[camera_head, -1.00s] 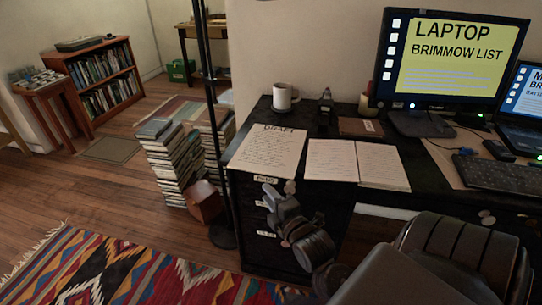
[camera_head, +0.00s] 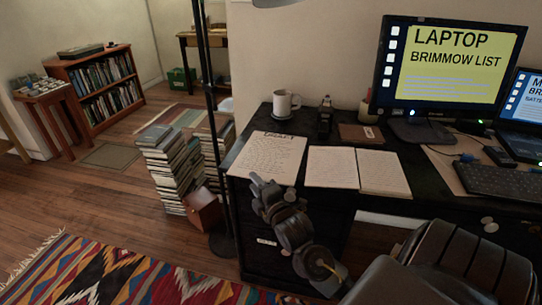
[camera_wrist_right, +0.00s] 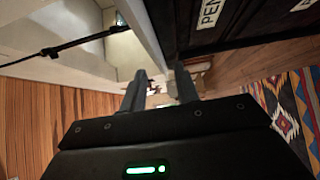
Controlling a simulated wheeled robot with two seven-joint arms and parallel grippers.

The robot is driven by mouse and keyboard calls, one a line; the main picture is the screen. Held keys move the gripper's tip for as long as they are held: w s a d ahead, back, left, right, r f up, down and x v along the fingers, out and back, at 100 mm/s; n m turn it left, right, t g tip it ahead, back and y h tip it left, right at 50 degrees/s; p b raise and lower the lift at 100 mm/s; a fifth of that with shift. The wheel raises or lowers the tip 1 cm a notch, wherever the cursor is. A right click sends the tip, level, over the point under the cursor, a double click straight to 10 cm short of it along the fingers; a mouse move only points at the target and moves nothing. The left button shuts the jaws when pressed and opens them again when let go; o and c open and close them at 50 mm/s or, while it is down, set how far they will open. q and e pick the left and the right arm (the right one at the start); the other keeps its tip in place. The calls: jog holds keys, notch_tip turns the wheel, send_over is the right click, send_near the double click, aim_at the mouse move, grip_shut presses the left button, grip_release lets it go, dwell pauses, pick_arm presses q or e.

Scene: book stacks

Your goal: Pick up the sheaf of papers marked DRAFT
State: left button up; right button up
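The sheaf of papers marked DRAFT (camera_head: 268,157) lies flat at the left front corner of the black desk (camera_head: 420,184). It is a white sheet with handwriting and a dark heading at its top. My right gripper (camera_head: 257,179) is at the desk's front side, with its tips close to the sheaf's near edge. I cannot tell from the head view whether they touch. In the right wrist view the two fingers (camera_wrist_right: 160,78) stand apart with nothing between them. The sheaf cannot be made out there. My left gripper is not in view.
Two more written pages (camera_head: 332,167) lie right of the sheaf. A white mug (camera_head: 284,102), a dark bottle (camera_head: 325,117) and a brown notebook (camera_head: 360,134) stand or lie behind. A thin black pole (camera_head: 209,120) and book stacks (camera_head: 168,165) are left of the desk.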

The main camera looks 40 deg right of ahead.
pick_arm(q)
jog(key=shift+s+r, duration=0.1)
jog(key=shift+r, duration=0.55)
pick_arm(e)
jog(key=w, duration=0.3)
jog(key=shift+d, duration=0.25)
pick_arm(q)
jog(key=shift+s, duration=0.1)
pick_arm(e)
jog(key=shift+c, duration=0.4)
grip_shut()
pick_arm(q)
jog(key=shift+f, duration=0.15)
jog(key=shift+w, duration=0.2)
